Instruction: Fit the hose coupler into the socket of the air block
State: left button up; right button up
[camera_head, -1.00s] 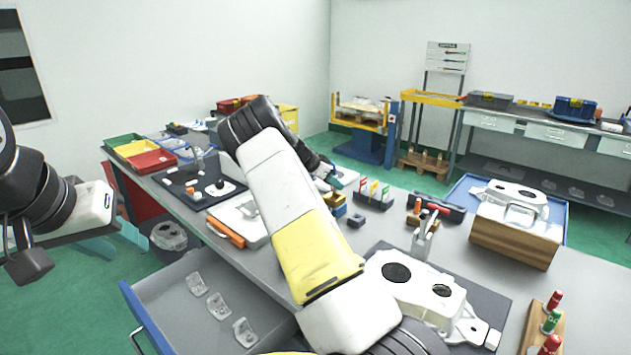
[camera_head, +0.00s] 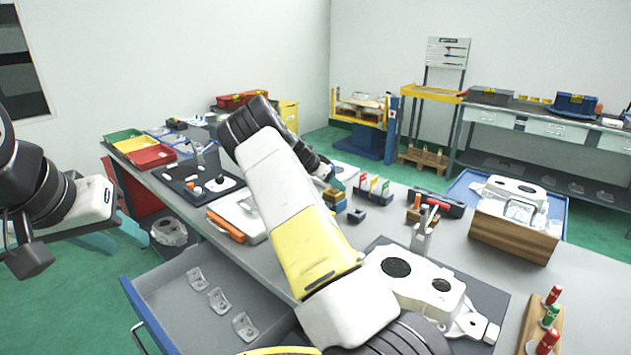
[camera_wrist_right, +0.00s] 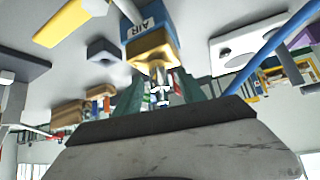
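The air block (camera_wrist_right: 148,28) is blue with an "AIR" label and a brass-coloured part (camera_wrist_right: 152,48) in the right wrist view. In the head view its brass part (camera_head: 335,196) shows on the bench beyond my right forearm. My right gripper (camera_wrist_right: 160,90) has teal fingers on both sides of the small metallic hose coupler (camera_wrist_right: 158,72) and appears shut on it. The coupler points at the brass part and lines up with it. I cannot tell how deep it sits in the socket. My left gripper (camera_head: 112,236) is off the bench at left, teal fingers apart and empty.
A dark small block (camera_head: 356,215) and a holder with coloured tags (camera_head: 374,187) stand near the air block. A white case (camera_head: 238,216) lies left of my forearm. A large casting (camera_head: 418,285) lies at right. An open drawer (camera_head: 170,295) juts out in front.

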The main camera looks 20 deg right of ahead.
jog(key=v, duration=0.7)
jog(key=shift+a+r, duration=0.25)
jog(key=shift+a, duration=0.05)
jog(key=shift+s, duration=0.15)
